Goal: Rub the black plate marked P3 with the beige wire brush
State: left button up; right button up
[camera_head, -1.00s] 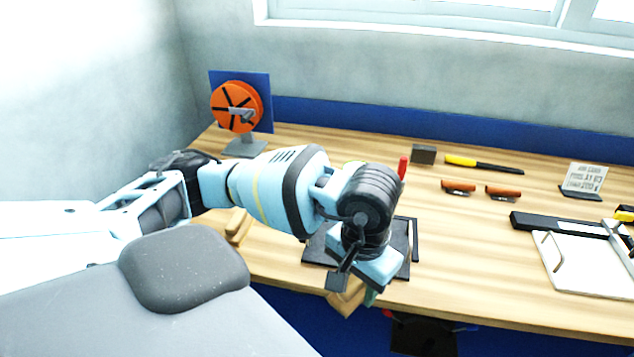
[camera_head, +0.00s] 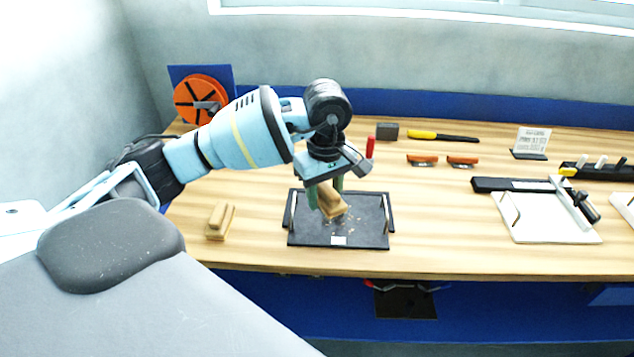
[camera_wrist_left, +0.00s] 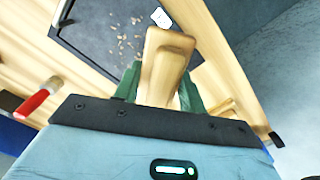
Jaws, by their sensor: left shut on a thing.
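The black plate (camera_head: 365,218) lies on the wooden bench, with metal bars along its left and right sides. It bears a small white label (camera_head: 338,240) whose marking is too small to read. Pale specks lie scattered on it and show in the left wrist view too. My left gripper (camera_head: 326,190), with green fingers, is shut on the beige brush (camera_head: 331,204), which also shows in the left wrist view (camera_wrist_left: 166,62). The brush is tilted over the plate's middle; I cannot tell whether it touches. Its wires are hidden. My right gripper is out of view.
A beige wooden block-like piece (camera_head: 220,221) lies left of the plate. A red-handled tool (camera_head: 370,147) stands behind it. An orange wheel (camera_head: 203,98) is at the back left. White trays (camera_head: 548,222) stand at the right. The bench between plate and trays is clear.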

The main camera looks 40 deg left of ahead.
aim_at(321, 222)
pick_arm(q)
jog(key=shift+w+a+r+n, duration=0.25)
jog(key=shift+a+n, duration=0.1)
jog(key=shift+n, duration=0.15)
jog(key=shift+w+a+r+n, duration=0.15)
jog(key=shift+w+a+n, duration=0.15)
jog(key=shift+n, duration=0.2)
jog(key=shift+a+f, duration=0.1)
jog(key=shift+a, duration=0.05)
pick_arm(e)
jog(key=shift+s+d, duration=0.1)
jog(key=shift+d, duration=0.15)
pick_arm(q)
jog(key=shift+f, duration=0.15)
